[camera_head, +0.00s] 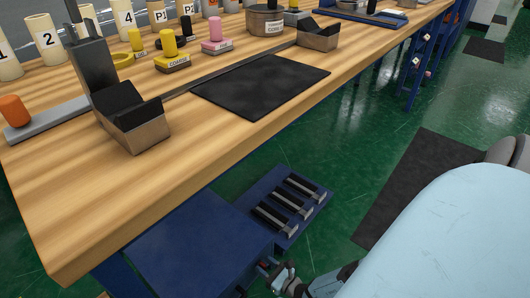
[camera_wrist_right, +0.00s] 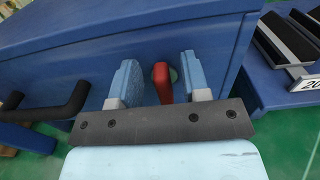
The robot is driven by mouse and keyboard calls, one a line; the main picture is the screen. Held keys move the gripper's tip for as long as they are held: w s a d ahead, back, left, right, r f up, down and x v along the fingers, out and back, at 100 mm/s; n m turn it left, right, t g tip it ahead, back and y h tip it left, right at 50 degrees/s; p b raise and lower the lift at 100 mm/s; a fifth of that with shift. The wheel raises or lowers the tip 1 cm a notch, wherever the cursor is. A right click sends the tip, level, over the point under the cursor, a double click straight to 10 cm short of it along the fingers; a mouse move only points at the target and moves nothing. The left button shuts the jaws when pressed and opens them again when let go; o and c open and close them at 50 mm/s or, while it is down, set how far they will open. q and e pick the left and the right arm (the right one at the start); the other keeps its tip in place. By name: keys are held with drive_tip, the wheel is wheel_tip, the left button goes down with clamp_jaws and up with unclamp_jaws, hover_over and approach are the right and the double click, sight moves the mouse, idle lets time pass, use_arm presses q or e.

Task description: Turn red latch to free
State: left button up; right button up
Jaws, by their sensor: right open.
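The red latch (camera_wrist_right: 162,82) is a short red lever on a round greenish base, on the face of a blue cabinet (camera_wrist_right: 80,55). In the right wrist view it hangs roughly upright between the two blue fingers of my right gripper (camera_wrist_right: 160,76). The fingers are open, with a visible gap on each side of the latch. In the head view my right gripper (camera_head: 281,276) is small at the bottom, beside the blue cabinet (camera_head: 190,245) under the bench. My left gripper is not in view.
A black bar handle (camera_wrist_right: 55,115) sticks out left of the latch. A blue rack with black-topped bars (camera_head: 290,205) stands beside the cabinet. The wooden bench (camera_head: 200,135) above holds a black mat (camera_head: 262,85), numbered rolls and coloured pieces.

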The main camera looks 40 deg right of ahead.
drive_tip(key=shift+w, duration=0.1)
clamp_jaws()
drive_tip(key=shift+a+n, duration=0.1)
drive_tip(key=shift+n, duration=0.2)
drive_tip(key=n, duration=0.3)
drive_tip(key=shift+a+f+n, duration=0.1)
drive_tip(key=shift+a+n, duration=0.3)
drive_tip(key=shift+a+f+n, duration=0.25)
drive_tip(key=shift+f+n, duration=0.15)
drive_tip(key=shift+n, duration=1.85)
drive_tip(key=shift+a+f+n, duration=0.25)
drive_tip(key=shift+f+n, duration=0.15)
drive_tip(key=shift+n, duration=1.8)
drive_tip(key=shift+a+f+n, duration=0.25)
drive_tip(key=shift+f+n, duration=0.15)
drive_tip(key=shift+n, duration=1.85)
